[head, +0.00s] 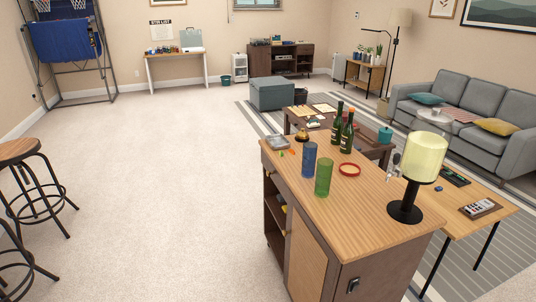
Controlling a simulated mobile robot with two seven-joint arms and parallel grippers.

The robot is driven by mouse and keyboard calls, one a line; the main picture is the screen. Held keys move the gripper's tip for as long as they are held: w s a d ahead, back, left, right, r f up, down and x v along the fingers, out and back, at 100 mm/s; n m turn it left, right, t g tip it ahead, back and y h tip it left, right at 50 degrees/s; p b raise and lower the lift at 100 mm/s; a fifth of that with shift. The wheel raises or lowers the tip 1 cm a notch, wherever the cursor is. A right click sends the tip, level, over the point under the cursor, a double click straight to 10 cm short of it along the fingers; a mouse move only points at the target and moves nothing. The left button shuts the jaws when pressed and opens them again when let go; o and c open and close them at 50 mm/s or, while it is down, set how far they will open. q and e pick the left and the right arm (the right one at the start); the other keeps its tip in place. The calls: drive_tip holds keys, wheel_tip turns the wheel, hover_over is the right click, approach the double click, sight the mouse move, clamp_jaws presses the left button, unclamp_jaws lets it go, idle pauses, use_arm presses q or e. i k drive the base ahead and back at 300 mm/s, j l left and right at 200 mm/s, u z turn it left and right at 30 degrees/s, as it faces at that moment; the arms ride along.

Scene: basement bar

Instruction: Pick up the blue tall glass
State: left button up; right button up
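A blue tall glass (309,159) stands upright on the wooden top of the bar cabinet (381,205), left of its middle. A green tall glass (323,178) stands close in front of it and slightly right, and appears to overlap its lower right edge. Neither of my grippers is in the head view, so I cannot see whether they are open or shut.
On the cabinet top are two dark green bottles (337,125), a red ring-shaped dish (349,170), a small bell-like item (282,142) and a yellow-green drink dispenser (422,157). Bar stools (24,165) stand at left. Carpet (150,190) between is clear.

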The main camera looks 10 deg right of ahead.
sight(310, 149)
drive_tip(key=i+j+u, duration=0.1)
drive_tip(key=i+u, duration=0.15)
drive_tip(key=i, duration=1.1)
drive_tip(key=i+z, duration=0.35)
drive_tip(key=i+j+z, duration=0.15)
drive_tip(key=z, duration=0.2)
drive_tip(key=i+j+z, duration=0.2)
drive_tip(key=i+z, duration=0.15)
drive_tip(key=i+j+z, duration=0.2)
drive_tip(key=z, duration=0.25)
drive_tip(key=i+j+z, duration=0.2)
drive_tip(key=j+z, duration=0.25)
drive_tip(key=i+j+z, duration=0.1)
drive_tip(key=j+z, duration=0.15)
drive_tip(key=z, duration=0.2)
drive_tip(key=j+z, duration=0.45)
drive_tip(key=i, duration=0.05)
